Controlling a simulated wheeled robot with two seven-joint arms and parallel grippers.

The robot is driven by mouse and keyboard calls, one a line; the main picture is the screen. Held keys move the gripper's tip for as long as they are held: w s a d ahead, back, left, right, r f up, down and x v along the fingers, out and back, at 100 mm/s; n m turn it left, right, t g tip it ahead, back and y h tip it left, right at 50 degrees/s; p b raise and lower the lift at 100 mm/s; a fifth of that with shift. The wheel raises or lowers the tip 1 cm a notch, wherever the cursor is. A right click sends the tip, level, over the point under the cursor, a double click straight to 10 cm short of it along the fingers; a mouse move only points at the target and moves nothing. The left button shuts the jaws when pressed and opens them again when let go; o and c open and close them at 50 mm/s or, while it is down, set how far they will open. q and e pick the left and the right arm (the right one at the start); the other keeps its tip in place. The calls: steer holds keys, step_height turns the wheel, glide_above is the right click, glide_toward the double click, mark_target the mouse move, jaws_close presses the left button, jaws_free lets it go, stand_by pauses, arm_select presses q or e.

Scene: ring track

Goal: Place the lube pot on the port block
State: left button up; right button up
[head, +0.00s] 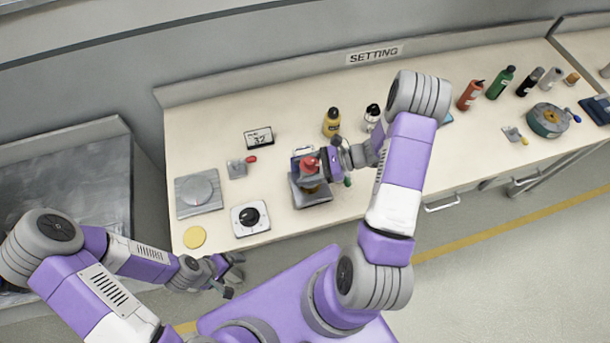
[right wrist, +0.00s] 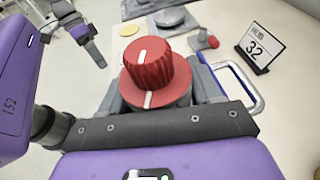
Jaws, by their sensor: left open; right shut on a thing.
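A red ribbed cap with white marks, which I take as the lube pot (right wrist: 150,75), is between the jaws of my right gripper (right wrist: 158,92). The red top of the pot also shows in the head view (head: 309,165). My right gripper is shut on it, above a dark grey block with a metal handle (head: 312,200), likely the port block. Whether the pot touches that block is hidden by the jaws. My left gripper (head: 232,275) is open and empty, in front of the bench edge.
On the bench left of the block are a grey plate with a disc (head: 199,193), a black dial (head: 250,218), a yellow disc (head: 195,237), a small red-knobbed fitting (head: 237,169) and a "32" card (head: 259,138). Yellow (head: 331,122) and white bottles stand behind.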

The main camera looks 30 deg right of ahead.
steer(key=shift+f, duration=1.75)
steer(key=shift+b, duration=0.3)
steer(key=o, duration=0.9)
steer(key=shift+f, duration=0.15)
steer(key=shift+r, duration=0.2)
steer(key=shift+s+d+r, duration=0.1)
steer(key=shift+d, duration=0.2)
steer(key=v, duration=1.1)
steer(key=shift+d, duration=0.15)
